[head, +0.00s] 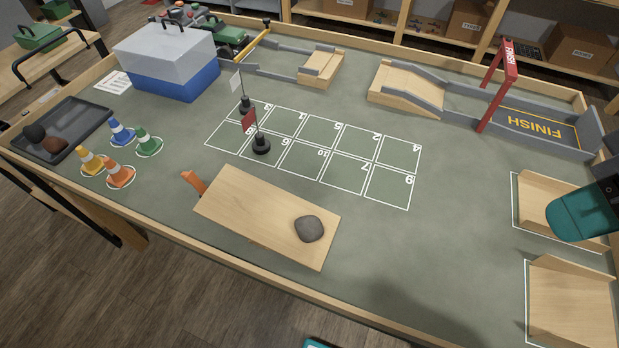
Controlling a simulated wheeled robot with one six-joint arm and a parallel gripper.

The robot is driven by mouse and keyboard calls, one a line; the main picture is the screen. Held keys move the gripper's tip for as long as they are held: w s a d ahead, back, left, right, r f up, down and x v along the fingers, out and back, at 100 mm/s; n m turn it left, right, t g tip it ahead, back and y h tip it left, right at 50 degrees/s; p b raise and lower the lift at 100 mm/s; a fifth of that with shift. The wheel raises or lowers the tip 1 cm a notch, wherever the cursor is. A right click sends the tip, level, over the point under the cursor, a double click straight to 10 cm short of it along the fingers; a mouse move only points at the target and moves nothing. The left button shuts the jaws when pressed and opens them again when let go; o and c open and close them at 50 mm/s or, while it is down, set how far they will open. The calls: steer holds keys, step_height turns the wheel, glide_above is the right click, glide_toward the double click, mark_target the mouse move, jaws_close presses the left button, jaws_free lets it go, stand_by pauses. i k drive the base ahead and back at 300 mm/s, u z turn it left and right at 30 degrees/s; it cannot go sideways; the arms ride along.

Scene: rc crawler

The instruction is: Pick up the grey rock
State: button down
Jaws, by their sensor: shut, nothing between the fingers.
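The grey rock (309,229) lies on the right part of a wooden board (245,211) near the front middle of the table. The board looks like a ramp or seesaw, with an orange piece (194,184) by its left end. The rock's top and near side show clearly, and nothing touches it from above. A teal and black part of my own arm shows at the right edge, well apart from the rock. My gripper's fingers are not seen in the head view.
Two small flags stand on the numbered grid (335,150). A red finish gate (497,87) stands at back right. Green surface right of the board is clear.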

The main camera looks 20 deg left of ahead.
mark_target(310, 230)
steer(key=z, duration=0.25)
steer(key=k, duration=1)
steer(key=u, duration=1.3)
steer(key=i, duration=0.5)
steer(key=u, duration=0.05)
